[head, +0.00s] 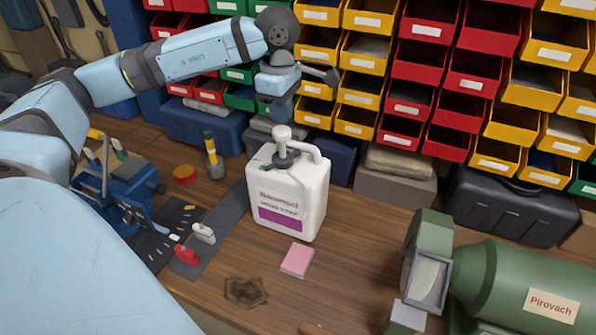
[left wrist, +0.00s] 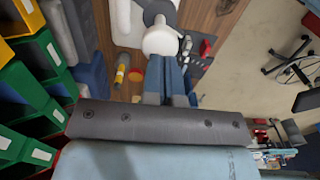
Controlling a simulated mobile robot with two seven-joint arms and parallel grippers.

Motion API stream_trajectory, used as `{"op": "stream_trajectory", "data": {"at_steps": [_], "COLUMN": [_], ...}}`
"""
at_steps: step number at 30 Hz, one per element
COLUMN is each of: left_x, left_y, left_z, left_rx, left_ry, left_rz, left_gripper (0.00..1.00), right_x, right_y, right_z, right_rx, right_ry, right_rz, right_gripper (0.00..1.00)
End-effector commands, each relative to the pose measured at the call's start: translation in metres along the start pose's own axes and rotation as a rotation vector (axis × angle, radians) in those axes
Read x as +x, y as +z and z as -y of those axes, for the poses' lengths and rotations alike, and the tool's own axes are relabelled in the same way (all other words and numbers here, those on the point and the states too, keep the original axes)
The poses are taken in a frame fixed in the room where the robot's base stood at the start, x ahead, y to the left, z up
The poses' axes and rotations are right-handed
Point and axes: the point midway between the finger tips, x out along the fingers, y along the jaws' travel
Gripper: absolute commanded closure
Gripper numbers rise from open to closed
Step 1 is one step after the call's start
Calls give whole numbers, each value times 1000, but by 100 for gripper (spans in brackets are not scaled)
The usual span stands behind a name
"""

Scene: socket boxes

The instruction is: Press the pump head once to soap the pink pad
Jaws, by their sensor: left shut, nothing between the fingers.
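A white soap jug (head: 295,195) with a purple label and a side handle stands upright on the wooden bench in the head view. Its white pump head (head: 282,133) sits on a dark collar at the top. It also shows in the left wrist view as a pale round pump head (left wrist: 160,41) just beyond my fingertips. The pink pad (head: 297,260) lies flat on the bench in front of the jug. My left gripper (head: 282,116) points down over the pump head, shut and empty. I cannot tell whether the tips touch it. My right gripper is not in view.
A green machine (head: 520,290) stands at the right. A blue vise (head: 125,190), a yellow-handled tool (head: 211,150) and a red clamp (head: 187,255) are at the left. Racks of coloured bins (head: 430,60) line the back. Bare bench surrounds the pad.

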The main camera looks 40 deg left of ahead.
Motion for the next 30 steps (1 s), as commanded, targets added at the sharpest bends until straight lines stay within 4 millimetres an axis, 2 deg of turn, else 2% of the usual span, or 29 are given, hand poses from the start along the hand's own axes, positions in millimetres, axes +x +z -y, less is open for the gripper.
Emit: {"op": "stream_trajectory", "data": {"at_steps": [5, 19, 30], "left_x": [-10, -57, -60], "left_y": [0, 0, 0], "left_z": [0, 0, 0], "left_rx": [0, 0, 0], "left_ry": [1, 1, 0], "left_rz": [0, 1, 0], "left_gripper": [100, 100, 100], "right_x": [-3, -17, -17], "right_y": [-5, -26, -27], "right_z": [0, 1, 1], "right_rx": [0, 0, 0], "right_ry": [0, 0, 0], "right_rz": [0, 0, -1], "right_gripper": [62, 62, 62]}}
